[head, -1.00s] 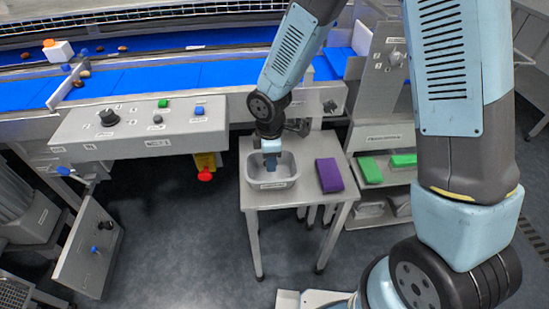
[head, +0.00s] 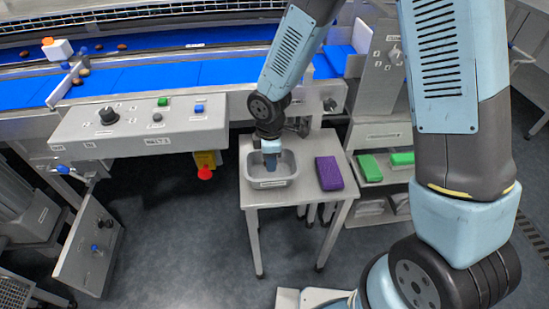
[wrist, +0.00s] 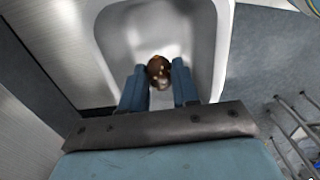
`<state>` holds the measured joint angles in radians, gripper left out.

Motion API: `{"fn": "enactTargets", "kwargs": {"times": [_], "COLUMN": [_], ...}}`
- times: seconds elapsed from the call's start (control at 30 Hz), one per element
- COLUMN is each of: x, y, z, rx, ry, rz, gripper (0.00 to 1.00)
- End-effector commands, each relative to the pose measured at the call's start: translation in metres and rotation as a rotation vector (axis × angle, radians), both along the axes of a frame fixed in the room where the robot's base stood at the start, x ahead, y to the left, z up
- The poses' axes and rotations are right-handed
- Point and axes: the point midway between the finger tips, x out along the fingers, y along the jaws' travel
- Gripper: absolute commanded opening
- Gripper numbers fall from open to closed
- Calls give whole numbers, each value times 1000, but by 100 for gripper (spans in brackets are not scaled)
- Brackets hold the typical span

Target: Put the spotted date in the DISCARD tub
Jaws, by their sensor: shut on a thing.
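The spotted date (wrist: 159,72) is brown with pale marks and sits between my gripper's fingertips in the wrist view. My gripper (wrist: 159,80) is shut on it, inside the outline of the grey tub. The tub (wrist: 225,50) fills much of the wrist view, with its pale floor below the date. In the head view the tub (head: 270,183) stands on a small steel table, with a label on its front that is too small to read. My gripper (head: 270,163) points down into it there, and the date is hidden in that view.
A purple block (head: 328,173) lies on the table (head: 300,193) right of the tub. Green blocks (head: 370,168) sit on a shelf further right. The blue conveyor (head: 140,78) runs behind, with several dates and a white block with an orange top (head: 58,49).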

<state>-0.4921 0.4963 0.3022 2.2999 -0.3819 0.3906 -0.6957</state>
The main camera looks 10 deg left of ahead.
Motion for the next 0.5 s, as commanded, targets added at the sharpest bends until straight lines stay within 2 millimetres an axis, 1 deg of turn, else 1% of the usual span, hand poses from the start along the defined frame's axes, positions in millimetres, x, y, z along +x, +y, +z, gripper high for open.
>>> {"fn": "enactTargets", "kwargs": {"times": [0.5], "x": [0], "y": [0], "z": [-6], "rx": [1], "ry": [0], "rz": [0], "gripper": [20]}}
